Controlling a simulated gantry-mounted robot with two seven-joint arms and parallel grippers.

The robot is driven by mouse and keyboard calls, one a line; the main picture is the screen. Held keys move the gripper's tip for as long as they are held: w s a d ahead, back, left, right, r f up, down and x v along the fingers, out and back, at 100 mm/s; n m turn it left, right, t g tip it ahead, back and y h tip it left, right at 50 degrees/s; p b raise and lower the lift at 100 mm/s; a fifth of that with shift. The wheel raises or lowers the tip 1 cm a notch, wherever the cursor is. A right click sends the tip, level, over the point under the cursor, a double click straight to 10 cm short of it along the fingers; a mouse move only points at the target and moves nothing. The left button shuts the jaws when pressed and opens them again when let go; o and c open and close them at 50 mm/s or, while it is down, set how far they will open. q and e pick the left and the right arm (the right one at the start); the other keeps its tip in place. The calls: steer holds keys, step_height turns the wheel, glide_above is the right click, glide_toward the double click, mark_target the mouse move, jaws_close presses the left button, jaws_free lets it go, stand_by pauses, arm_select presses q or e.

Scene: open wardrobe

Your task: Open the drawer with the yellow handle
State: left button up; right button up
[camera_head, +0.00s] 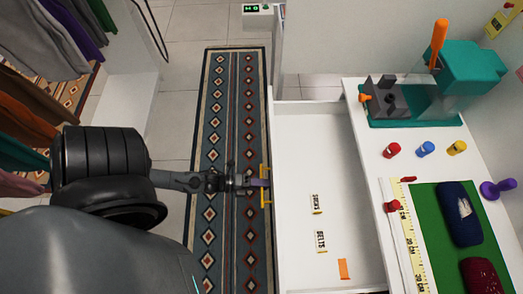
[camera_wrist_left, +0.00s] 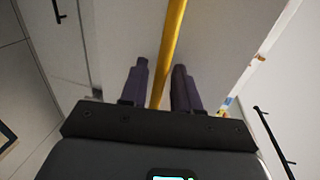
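A white drawer (camera_head: 297,190) stands pulled out in the head view, its inside showing. Its yellow handle (camera_head: 265,199) is on the drawer's left-facing front. In the left wrist view the handle (camera_wrist_left: 174,38) runs as a long bar between my purple fingers. My left gripper (camera_head: 263,183) is at the handle, one finger on each side of it. The left wrist view shows my left gripper (camera_wrist_left: 160,80) partly open, with a narrow gap beside the bar; contact is hard to tell. My right gripper is not in view.
A white top (camera_head: 375,150) at right carries a teal machine (camera_head: 470,68), small coloured items and a green mat (camera_head: 437,225). Patterned rug (camera_head: 223,100) lies left; clothes hang far left.

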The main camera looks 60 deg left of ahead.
arm_select(q)
steer(key=p+v, duration=0.1)
steer(key=v, duration=1)
stand_by(0.4)
